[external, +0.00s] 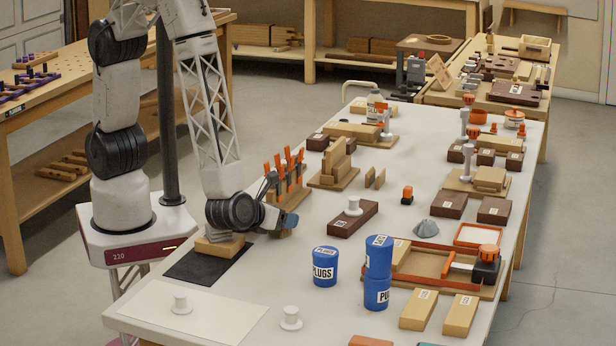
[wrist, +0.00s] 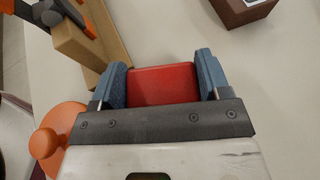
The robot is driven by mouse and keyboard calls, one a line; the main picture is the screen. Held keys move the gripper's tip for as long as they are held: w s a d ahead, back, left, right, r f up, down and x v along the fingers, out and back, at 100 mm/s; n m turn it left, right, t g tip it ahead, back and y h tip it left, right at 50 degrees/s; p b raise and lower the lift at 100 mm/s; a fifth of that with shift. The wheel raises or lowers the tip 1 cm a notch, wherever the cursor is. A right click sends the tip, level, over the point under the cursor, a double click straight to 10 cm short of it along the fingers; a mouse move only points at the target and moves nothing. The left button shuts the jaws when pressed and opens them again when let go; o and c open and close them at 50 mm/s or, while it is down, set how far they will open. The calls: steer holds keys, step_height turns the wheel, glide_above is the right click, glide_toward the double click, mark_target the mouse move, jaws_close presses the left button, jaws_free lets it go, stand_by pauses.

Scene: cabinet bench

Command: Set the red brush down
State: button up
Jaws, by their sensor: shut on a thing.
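The red brush (wrist: 163,84) shows in the wrist view as a red block between the two blue fingers of my gripper (wrist: 160,88). The fingers are shut on its sides. Its underside is hidden, so I cannot tell whether it touches the bench. In the external view my gripper (external: 288,221) is low over the white bench (external: 270,268), just in front of the rack with orange-handled tools (external: 284,196). The brush cannot be made out there.
A dark brown block (external: 353,219) with a white spool lies to the right. Blue PLUGS tubs (external: 325,267) stand nearer the front. A wooden block (external: 219,246) sits on a black mat (external: 190,266) below my arm. Bare bench lies between the mat and the tubs.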

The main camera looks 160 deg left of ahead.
steer(key=shift+f, duration=0.1)
steer(key=o, duration=0.9)
steer(key=shift+v, duration=0.85)
steer(key=v, duration=0.3)
steer(key=shift+d+r, duration=0.2)
steer(key=shift+r, duration=0.2)
steer(key=shift+a+r, duration=0.1)
steer(key=shift+r, duration=3.25)
